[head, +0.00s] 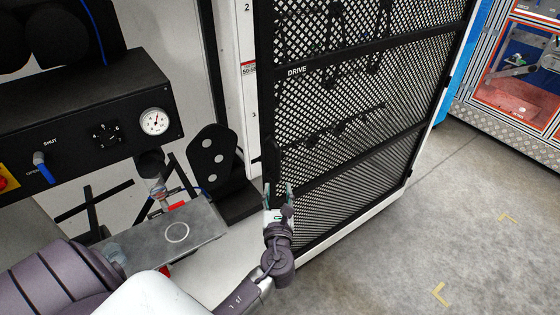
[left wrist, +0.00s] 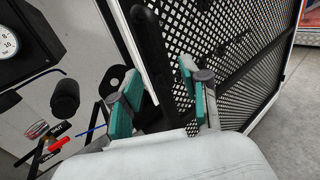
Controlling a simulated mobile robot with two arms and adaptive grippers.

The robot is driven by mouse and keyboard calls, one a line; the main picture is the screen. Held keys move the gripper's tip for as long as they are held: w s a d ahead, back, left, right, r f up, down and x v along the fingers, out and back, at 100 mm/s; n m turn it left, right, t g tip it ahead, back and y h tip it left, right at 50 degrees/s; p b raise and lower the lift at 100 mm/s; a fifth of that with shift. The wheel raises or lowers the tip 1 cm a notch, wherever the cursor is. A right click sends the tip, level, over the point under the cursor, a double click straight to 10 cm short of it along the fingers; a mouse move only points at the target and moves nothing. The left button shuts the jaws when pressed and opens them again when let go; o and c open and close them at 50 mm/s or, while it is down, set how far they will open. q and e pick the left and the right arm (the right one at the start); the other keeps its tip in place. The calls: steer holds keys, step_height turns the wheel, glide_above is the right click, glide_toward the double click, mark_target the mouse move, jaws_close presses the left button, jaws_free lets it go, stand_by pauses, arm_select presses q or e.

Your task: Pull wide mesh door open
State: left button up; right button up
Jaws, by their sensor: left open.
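The wide mesh door (head: 345,105) is a tall black-framed panel marked DRIVE, in the middle of the head view. It appears to lie flush in the white cabinet. A dark upright handle bar (left wrist: 150,45) stands at its left edge in the left wrist view. My left gripper (head: 278,190) is at the lower left edge of the door. In the left wrist view, its teal-padded fingers (left wrist: 158,78) are open, one on each side of the bar's lower part. I cannot tell whether either finger touches it. My right gripper is not in view.
A black control panel with a gauge (head: 154,122) and a blue-handled valve (head: 42,165) is at the left. A grey plate (head: 170,236) sits below it. Concrete floor (head: 470,220) is clear at the right, before a blue-edged cabinet (head: 512,75).

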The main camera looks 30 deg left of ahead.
mark_target(278, 165)
arm_select(q)
steer(key=p+x, duration=0.1)
steer(key=x, duration=1)
steer(key=shift+w+a+p, duration=0.25)
steer(key=shift+p, duration=0.05)
steer(key=c, duration=0.8)
jaws_close()
